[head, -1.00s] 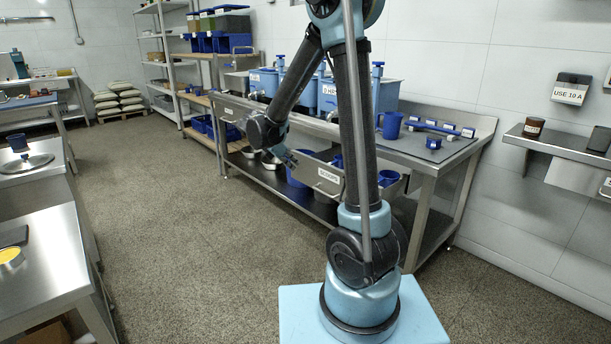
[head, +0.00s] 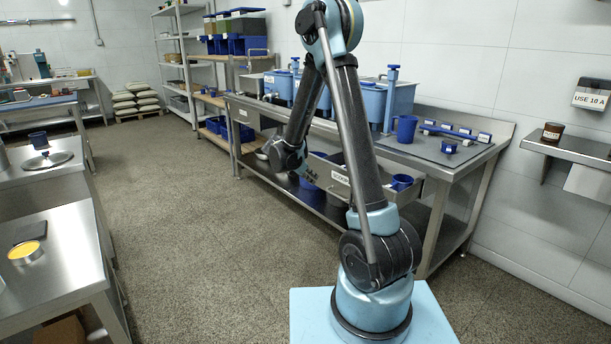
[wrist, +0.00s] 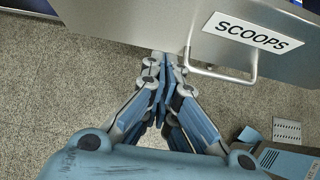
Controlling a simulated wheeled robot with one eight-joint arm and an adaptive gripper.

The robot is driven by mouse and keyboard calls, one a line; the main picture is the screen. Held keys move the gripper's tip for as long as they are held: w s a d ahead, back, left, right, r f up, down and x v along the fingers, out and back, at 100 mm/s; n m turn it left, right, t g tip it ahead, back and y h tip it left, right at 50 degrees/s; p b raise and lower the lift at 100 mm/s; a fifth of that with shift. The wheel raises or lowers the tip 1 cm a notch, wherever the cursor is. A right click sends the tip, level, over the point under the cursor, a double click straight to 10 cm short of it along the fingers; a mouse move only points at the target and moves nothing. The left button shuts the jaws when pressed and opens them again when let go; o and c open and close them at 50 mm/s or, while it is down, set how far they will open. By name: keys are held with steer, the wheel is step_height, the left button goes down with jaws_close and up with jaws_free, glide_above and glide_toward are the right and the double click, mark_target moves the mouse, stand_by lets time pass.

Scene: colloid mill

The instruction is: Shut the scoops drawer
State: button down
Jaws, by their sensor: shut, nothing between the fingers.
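The scoops drawer (head: 341,178) hangs under the steel bench and stands pulled out, with blue items inside it. Its grey front (wrist: 150,25) fills the top of the wrist view, with a white SCOOPS label (wrist: 252,32) and a bar handle (wrist: 222,74). My gripper (wrist: 166,62) is shut and empty, its fingertips at the lower edge of the drawer front, just left of the handle. I cannot tell whether they touch it.
The steel bench (head: 440,165) carries blue tanks, a blue cup (head: 405,128) and a blue rack. A lower shelf (head: 325,195) runs beneath it. Steel tables (head: 60,250) stand at the left. The floor (head: 200,240) between them is clear.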

mark_target(325, 180)
steer(key=shift+w+d, duration=0.6)
steer(key=shift+d, duration=0.25)
steer(key=shift+w+d, duration=0.6)
steer(key=shift+d, duration=0.2)
steer(key=shift+w, duration=0.1)
